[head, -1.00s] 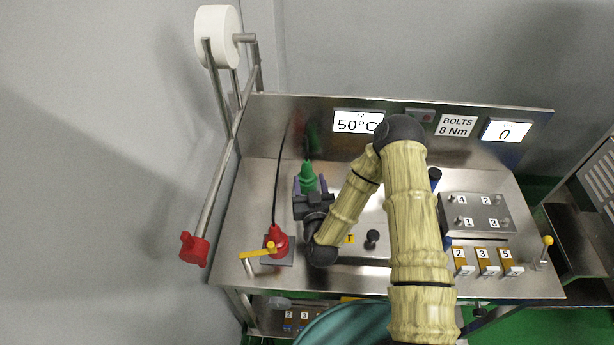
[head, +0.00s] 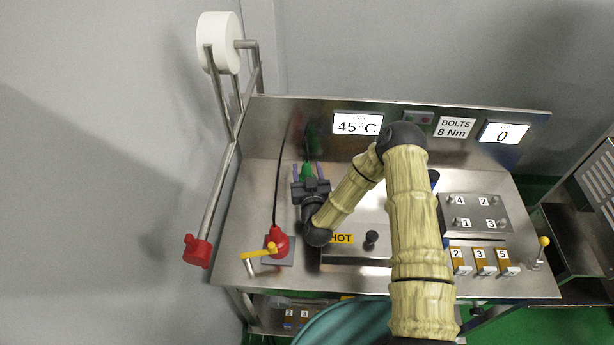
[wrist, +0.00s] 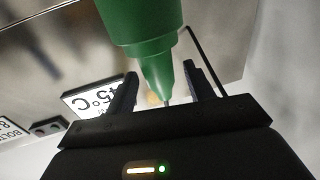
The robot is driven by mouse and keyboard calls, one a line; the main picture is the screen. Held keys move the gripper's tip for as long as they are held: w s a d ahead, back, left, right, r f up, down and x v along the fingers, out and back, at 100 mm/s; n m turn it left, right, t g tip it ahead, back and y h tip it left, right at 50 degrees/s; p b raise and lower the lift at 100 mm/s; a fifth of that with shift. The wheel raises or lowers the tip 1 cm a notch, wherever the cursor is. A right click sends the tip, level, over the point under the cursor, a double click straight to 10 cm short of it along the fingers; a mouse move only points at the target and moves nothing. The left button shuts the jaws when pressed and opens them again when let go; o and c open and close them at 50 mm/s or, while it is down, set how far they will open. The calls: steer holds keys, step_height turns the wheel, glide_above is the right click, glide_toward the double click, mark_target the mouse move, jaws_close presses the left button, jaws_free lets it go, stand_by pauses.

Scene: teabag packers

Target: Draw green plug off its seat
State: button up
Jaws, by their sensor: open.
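The green plug (head: 307,170) stands at the back left of the steel bench, partly hidden behind my gripper in the head view. In the wrist view the green plug (wrist: 150,40) fills the top middle, its narrow end between my two fingers. My gripper (head: 309,178) is open, with one finger on each side of the plug; the wrist view also shows my gripper (wrist: 163,85). I see a gap between the plug and each finger there. The plug's seat is hidden.
A red plug (head: 277,241) with a yellow lever (head: 258,251) sits at the front left. A plate marked HOT (head: 341,239) lies right of my gripper. The back panel carries a screen (head: 357,124) reading 45°C. A numbered bolt block (head: 474,214) is at the right.

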steer(key=shift+w+a, duration=0.1)
steer(key=shift+w, duration=0.45)
steer(key=shift+c, duration=0.2)
steer(key=shift+s, duration=0.1)
steer(key=c, duration=1.1)
